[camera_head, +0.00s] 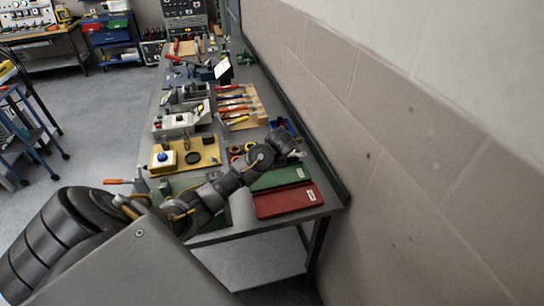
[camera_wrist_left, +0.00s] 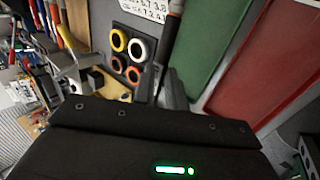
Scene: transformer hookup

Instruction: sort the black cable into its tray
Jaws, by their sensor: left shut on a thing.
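The green tray (camera_head: 281,177) and the red tray (camera_head: 288,200) lie side by side at the bench's near end; both also show in the wrist view, green (camera_wrist_left: 212,45) and red (camera_wrist_left: 268,60). No tray is seen clearly as one for the black cable. My right gripper is not in view.
A dark board with coloured rings (camera_wrist_left: 128,50) lies left of the fingers. A blue bin (camera_head: 282,125) stands by the wall, partly behind my arm. A yellow plate with parts (camera_head: 186,156) and a wooden rack of screwdrivers (camera_head: 242,108) stand farther left. The wall bounds the right.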

